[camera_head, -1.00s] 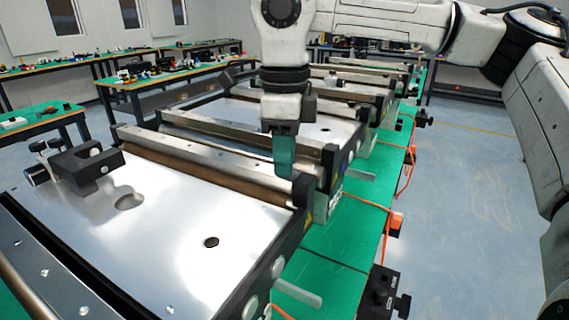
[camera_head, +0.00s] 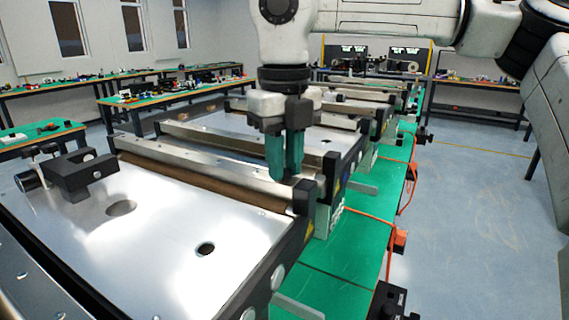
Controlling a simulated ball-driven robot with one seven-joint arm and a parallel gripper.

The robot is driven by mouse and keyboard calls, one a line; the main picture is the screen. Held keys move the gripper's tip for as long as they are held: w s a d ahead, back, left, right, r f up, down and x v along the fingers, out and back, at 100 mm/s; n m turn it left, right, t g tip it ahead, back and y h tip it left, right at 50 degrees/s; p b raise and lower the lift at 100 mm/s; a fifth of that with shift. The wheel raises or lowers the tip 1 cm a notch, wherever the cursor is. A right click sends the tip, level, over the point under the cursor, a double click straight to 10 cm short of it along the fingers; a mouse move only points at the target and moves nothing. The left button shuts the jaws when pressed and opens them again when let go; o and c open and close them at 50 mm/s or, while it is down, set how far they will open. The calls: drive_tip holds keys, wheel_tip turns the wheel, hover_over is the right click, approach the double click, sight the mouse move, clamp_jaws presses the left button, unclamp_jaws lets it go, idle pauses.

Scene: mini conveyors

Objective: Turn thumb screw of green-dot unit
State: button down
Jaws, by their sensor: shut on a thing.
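My gripper (camera_head: 285,176) points straight down at the right-hand end of the nearest conveyor unit (camera_head: 160,235). Its two teal fingers stand close together over the metal bar (camera_head: 210,165), beside the black end bracket (camera_head: 307,196). The gripper is shut on a small part at the fingertips, taken to be the thumb screw. The fingers hide that part, so I cannot make out its shape. I cannot make out a green dot on any unit.
More conveyor units stand in a row behind on the green bench (camera_head: 345,240). A black clamp block (camera_head: 82,174) sits at the near unit's left. Orange cables (camera_head: 375,216) and a black box (camera_head: 392,302) lie along the bench's right edge. Open floor (camera_head: 480,215) lies to the right.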

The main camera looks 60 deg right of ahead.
sight(285, 171)
drive_tip(key=shift+m, duration=0.6)
drive_tip(key=c, duration=1)
unclamp_jaws()
drive_tip(key=shift+r, duration=0.15)
wheel_tip(285, 171, up, 11)
drive_tip(key=p, duration=0.8)
drive_tip(key=shift+f, duration=0.2)
drive_tip(key=shift+f, duration=0.1)
